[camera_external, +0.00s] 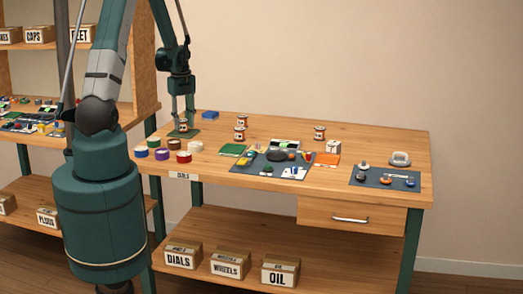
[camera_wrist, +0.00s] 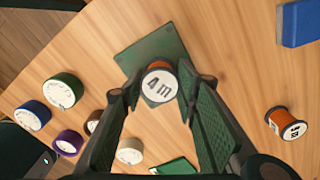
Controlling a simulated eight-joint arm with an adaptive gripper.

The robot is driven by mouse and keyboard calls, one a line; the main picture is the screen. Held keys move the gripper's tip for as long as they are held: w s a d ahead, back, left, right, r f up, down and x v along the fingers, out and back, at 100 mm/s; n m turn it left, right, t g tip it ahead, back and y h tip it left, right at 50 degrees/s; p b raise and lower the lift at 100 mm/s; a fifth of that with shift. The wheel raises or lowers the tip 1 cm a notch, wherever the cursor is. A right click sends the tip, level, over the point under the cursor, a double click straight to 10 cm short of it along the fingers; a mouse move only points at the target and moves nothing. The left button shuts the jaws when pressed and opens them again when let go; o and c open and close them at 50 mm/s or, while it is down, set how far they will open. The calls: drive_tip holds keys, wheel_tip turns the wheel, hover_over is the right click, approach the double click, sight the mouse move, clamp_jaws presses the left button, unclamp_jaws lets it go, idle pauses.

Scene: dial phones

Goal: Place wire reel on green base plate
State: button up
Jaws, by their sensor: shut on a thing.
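A wire reel (camera_wrist: 159,84) with orange wire and a white end marked "4 m" is between the fingertips of my gripper (camera_wrist: 161,88). The gripper is shut on it. The dark green base plate (camera_wrist: 152,48) lies behind the reel in the wrist view, which looks down on it. In the external view my gripper (camera_external: 183,118) is low at the table's back left, with the reel (camera_external: 183,125) over the plate (camera_external: 181,134). I cannot tell whether the reel touches the plate.
Several coloured dials (camera_wrist: 64,90) lie beside the plate. Another reel (camera_wrist: 289,123) and a blue block (camera_wrist: 300,22) are to the right in the wrist view.

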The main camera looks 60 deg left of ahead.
sight(183, 120)
drive_tip(key=shift+f, duration=0.15)
drive_tip(key=o, duration=0.9)
drive_tip(key=shift+r, duration=0.2)
drive_tip(key=shift+r+p, duration=0.6)
drive_tip(key=shift+r, duration=5.4)
